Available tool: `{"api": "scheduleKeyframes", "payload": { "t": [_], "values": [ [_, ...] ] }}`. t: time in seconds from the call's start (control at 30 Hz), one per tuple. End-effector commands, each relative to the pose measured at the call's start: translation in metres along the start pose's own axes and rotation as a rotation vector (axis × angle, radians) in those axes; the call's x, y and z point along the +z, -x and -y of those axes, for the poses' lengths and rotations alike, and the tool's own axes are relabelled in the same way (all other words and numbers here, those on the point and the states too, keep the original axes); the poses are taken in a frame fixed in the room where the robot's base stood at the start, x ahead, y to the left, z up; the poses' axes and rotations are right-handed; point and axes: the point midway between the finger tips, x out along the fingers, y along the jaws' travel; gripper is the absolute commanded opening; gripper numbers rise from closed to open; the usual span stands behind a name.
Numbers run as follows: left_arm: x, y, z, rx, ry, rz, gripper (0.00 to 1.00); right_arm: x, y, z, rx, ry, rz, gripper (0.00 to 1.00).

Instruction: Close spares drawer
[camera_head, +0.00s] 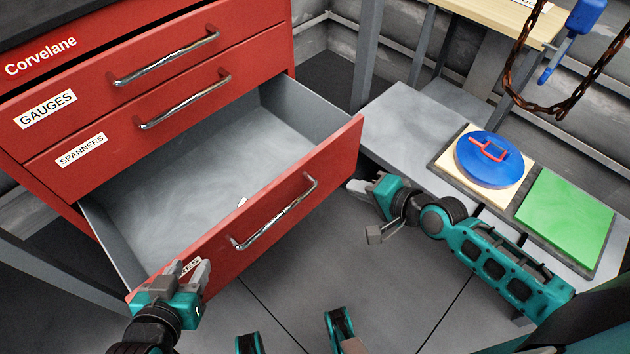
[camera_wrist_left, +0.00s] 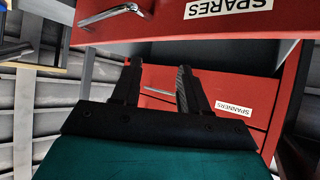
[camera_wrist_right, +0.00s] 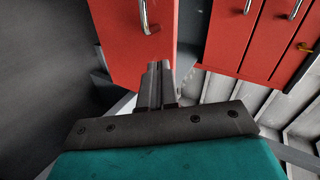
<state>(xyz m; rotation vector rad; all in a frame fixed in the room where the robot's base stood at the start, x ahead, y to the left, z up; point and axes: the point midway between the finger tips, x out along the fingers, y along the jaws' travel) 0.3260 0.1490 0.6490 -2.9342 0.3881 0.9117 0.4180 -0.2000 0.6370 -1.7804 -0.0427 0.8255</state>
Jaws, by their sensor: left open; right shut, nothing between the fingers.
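The red spares drawer (camera_head: 280,222) is pulled far out of the cabinet, and its grey inside is open to view. Its silver handle (camera_head: 275,215) runs across the front. Its label is partly hidden by my left gripper (camera_head: 188,282) in the head view but reads SPARES in the left wrist view (camera_wrist_left: 228,8). That gripper is open and empty at the front's left end; I cannot tell if it touches. My right gripper (camera_head: 362,190) is shut and empty by the front's right end. Its closed fingers (camera_wrist_right: 160,85) also show beside the red front in the right wrist view.
The gauges drawer (camera_head: 160,60) and spanners drawer (camera_head: 150,110) above are shut. At right, a low grey bench (camera_head: 405,125) holds a blue disc with a red handle (camera_head: 488,160) and a green square (camera_head: 565,220).

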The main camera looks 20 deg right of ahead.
Motion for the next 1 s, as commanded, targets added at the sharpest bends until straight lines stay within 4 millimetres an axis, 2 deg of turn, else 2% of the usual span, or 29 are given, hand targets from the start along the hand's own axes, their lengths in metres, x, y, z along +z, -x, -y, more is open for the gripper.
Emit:
{"api": "scheduleKeyframes", "payload": {
  "t": [0.03, 0.1, 0.27, 0.37, 0.7, 1.0],
  "values": [
    [0.004, -0.006, 0.000, 0.003, -0.003, -0.006, 0.44, -0.006, -0.007, -0.006, -0.004, -0.060, 0.006, 0.00],
    [0.002, -0.007, 0.000, 0.005, -0.005, -0.008, 0.44, -0.010, -0.009, -0.005, -0.008, -0.120, 0.013, 0.00],
    [-0.001, -0.009, 0.001, 0.005, -0.009, -0.020, 0.44, -0.011, -0.020, -0.003, -0.011, -0.157, 0.018, 0.00],
    [0.004, -0.012, 0.001, 0.005, -0.010, -0.020, 0.44, -0.011, -0.036, -0.003, -0.012, -0.155, 0.017, 0.00],
    [0.035, -0.029, 0.002, 0.007, -0.008, -0.002, 0.44, -0.009, -0.109, -0.004, -0.012, -0.153, 0.017, 0.00],
    [0.031, -0.029, -0.003, 0.016, 0.003, -0.008, 0.44, -0.012, -0.140, 0.016, -0.010, -0.152, 0.016, 0.00]
  ]
}}
